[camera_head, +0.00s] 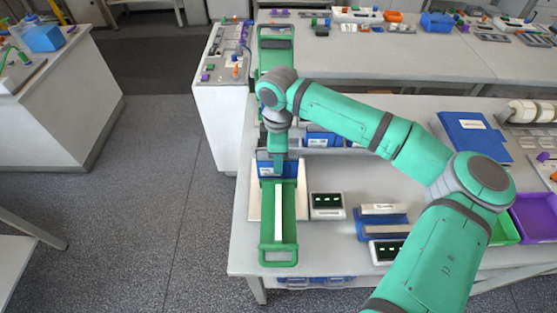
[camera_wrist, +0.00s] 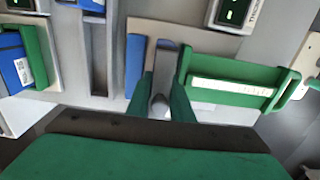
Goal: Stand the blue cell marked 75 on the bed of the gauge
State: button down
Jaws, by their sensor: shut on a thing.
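My gripper (camera_wrist: 161,100) points down over the near left of the bench and is shut on a blue cell (camera_head: 265,169). The cell shows a pale label behind the near finger in the head view; I cannot read its number. In the wrist view a narrow grey part shows between the green fingers. A pale square plate (camera_head: 255,205), which looks like the gauge bed, lies below. A green piece with a long white strip (camera_head: 278,212) stretches from the gripper toward the front edge. A small display (camera_head: 326,205) stands right of the plate. Contact between cell and plate is hidden.
Other blue cells (camera_head: 322,139) stand behind; labelled blue cells in a green holder (camera_wrist: 20,65) show at the wrist view's left. A blue device (camera_head: 381,220) and another display (camera_head: 385,252) stand to the right. A purple bin (camera_head: 535,215) is farther right.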

jog(key=shift+f, duration=0.25)
jog(key=c, duration=1.6)
grip_release()
jog(key=shift+o, duration=0.2)
notch_tip(320, 180, up, 12)
jog(key=shift+r, duration=0.1)
